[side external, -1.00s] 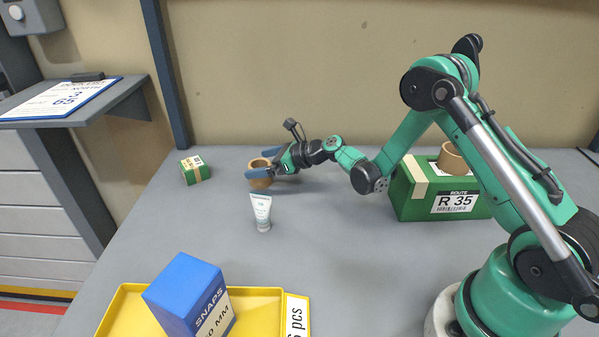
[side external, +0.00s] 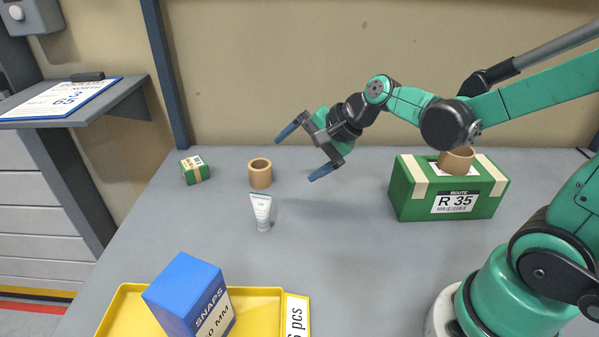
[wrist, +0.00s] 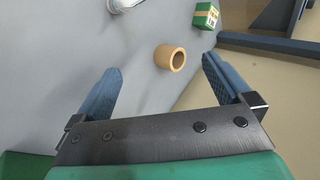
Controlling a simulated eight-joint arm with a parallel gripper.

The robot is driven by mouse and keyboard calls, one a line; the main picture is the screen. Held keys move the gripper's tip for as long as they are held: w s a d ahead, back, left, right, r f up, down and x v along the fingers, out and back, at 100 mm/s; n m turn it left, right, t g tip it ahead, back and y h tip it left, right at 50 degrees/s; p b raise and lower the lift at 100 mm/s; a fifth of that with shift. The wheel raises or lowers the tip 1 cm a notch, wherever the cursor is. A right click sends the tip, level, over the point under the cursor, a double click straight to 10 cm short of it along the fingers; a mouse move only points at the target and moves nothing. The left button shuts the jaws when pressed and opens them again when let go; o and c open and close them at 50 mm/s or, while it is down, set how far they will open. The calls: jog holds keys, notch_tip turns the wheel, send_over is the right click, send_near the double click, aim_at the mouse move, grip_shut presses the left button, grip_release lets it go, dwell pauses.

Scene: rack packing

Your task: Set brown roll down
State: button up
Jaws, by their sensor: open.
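The brown roll (side external: 260,175) stands upright on the grey table, toward the back left. In the wrist view the roll (wrist: 168,58) shows beyond and between my fingertips, with its open end visible. My gripper (side external: 299,155) is open and empty, to the right of the roll and raised above the table, apart from it. The two blue fingers of my gripper (wrist: 160,78) are spread wide in the wrist view. A second brown roll (side external: 456,160) sits on top of the green box (side external: 413,205) at the right.
A small green box (side external: 194,170) lies left of the roll. A white tube (side external: 262,211) stands in front of it. A yellow tray (side external: 262,293) holding a blue box (side external: 187,296) is at the front. The middle of the table is clear.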

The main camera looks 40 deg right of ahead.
jog(key=s+r+n+h, duration=0.1)
jog(key=s+n+h, duration=0.2)
jog(key=s+n, duration=0.5)
jog(key=shift+s+a+r+n+g, duration=0.15)
jog(key=shift+s+a+n+g, duration=0.2)
jog(key=shift+n, duration=2.45)
